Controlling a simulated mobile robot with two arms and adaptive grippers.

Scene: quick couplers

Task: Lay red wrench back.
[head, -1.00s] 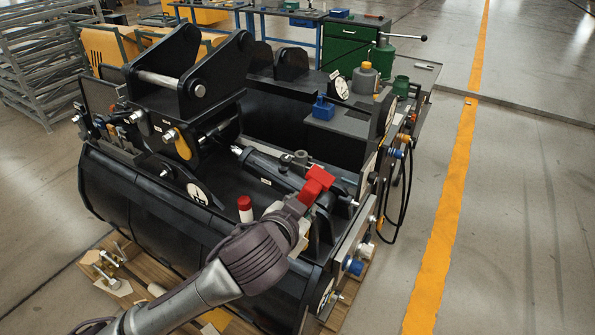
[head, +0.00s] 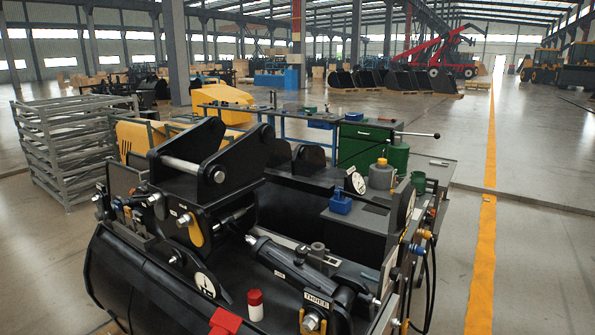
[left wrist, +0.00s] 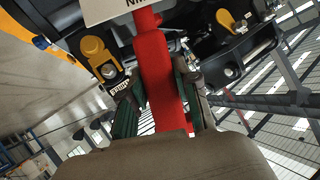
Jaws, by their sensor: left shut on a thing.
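The red wrench (left wrist: 158,75) fills the middle of the left wrist view as a long red bar. My left gripper (left wrist: 160,84) is shut on it, with one dark green finger on each side. The far end of the wrench runs up behind a pale lettered plate, which hides its tip. In the head view only a red piece of the wrench (head: 225,322) shows at the bottom edge, low in front of the black machine; my left gripper is out of that frame. My right gripper is in neither view.
The black coupler machine (head: 120,270) fills the lower head view. A white bottle with a red cap (head: 255,305) stands right of the wrench. Open floor lies at right.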

